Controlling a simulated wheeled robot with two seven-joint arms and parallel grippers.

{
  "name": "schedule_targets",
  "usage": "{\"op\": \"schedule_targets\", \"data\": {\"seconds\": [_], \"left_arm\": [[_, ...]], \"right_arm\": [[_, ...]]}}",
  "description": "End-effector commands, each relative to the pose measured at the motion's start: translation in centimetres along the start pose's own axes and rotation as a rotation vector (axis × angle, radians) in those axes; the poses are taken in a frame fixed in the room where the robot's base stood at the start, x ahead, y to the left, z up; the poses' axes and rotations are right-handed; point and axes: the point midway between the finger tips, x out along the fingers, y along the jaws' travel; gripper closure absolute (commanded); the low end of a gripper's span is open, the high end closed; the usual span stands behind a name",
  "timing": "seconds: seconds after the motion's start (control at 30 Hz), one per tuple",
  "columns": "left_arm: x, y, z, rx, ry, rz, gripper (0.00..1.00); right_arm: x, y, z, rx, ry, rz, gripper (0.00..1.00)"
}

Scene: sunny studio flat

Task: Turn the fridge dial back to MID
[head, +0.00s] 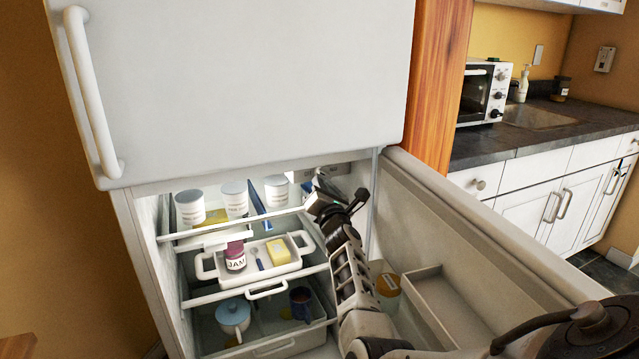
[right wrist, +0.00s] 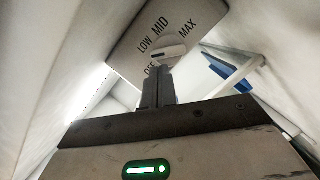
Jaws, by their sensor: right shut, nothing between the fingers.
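The fridge dial (right wrist: 170,48) is a pale round knob on a grey panel (right wrist: 130,42) marked OFF, LOW, MID and MAX in the right wrist view. Which mark the dial points to I cannot tell. My right gripper (right wrist: 157,75) is shut and empty, its fingertips at the dial's lower edge; whether they touch it is unclear. In the head view my right gripper (head: 320,184) reaches into the upper right of the open fridge compartment (head: 365,180), and it hides most of the dial there. My left gripper is not in view.
Shelves hold several white tubs (head: 190,207), a tray (head: 207,268) with a jam jar (head: 235,256) and yellow block (head: 278,251). The open fridge door (head: 470,225) stands right of my arm.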

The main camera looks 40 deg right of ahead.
Motion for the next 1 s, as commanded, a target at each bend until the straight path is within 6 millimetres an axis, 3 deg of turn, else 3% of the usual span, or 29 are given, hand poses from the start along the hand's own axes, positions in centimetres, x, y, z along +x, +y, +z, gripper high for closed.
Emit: {"op": "schedule_targets", "data": {"seconds": [1.0], "left_arm": [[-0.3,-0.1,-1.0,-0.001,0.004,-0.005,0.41]], "right_arm": [[0.1,0.4,0.2,0.115,-0.001,-0.028,1.0]]}}
